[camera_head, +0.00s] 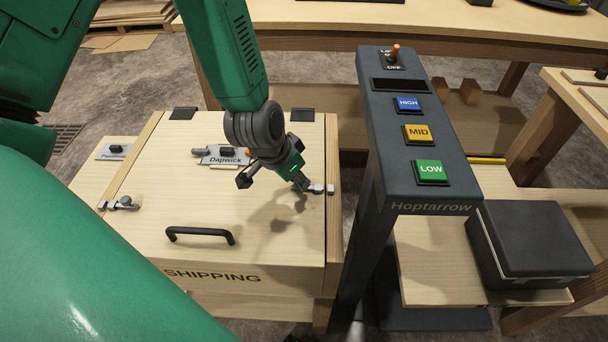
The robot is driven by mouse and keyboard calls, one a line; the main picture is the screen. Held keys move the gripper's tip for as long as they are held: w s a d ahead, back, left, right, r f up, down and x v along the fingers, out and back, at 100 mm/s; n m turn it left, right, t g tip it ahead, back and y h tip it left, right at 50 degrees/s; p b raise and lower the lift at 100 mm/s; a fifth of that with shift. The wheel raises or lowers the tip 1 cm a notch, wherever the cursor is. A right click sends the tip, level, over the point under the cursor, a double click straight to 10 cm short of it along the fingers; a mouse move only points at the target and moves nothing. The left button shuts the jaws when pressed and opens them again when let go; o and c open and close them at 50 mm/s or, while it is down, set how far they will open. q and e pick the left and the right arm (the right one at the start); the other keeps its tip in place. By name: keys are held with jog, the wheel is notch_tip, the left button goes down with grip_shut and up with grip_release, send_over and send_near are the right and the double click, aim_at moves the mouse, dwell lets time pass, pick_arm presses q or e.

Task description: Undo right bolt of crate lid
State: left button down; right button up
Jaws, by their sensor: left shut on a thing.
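The wooden crate lid (185,226) lies closed, with a black handle (200,236) near its front edge. The right bolt (318,188) is a small metal latch at the lid's right edge. My left gripper (301,182) reaches down from above and is shut at the bolt's left end, on its knob, which the fingers mostly hide. The left bolt (122,203) sits at the lid's left edge. My right gripper is not in view.
A dark console with HIGH, MID and LOW buttons (431,172) and a toggle switch (395,52) stands just right of the crate. A black box (528,240) sits on a low shelf further right. A label plate (225,157) is on the lid.

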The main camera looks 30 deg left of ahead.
pick_arm(q)
jog(key=shift+s+a+f, duration=0.1)
jog(key=shift+a+f, duration=0.1)
jog(key=shift+a, duration=0.25)
jog(key=c, duration=1.4)
grip_release()
jog(key=shift+d, duration=0.15)
jog(key=shift+d+r, duration=0.1)
jog(key=shift+d, duration=0.15)
jog(key=shift+a, duration=0.2)
jog(key=shift+a+r, duration=0.1)
jog(key=shift+r, duration=0.15)
jog(key=d+v, duration=0.1)
jog(key=v, duration=1)
jog(key=shift+a+r, duration=0.2)
jog(key=shift+a, duration=0.15)
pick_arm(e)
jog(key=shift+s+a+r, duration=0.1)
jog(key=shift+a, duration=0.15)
pick_arm(q)
jog(key=shift+s, duration=0.15)
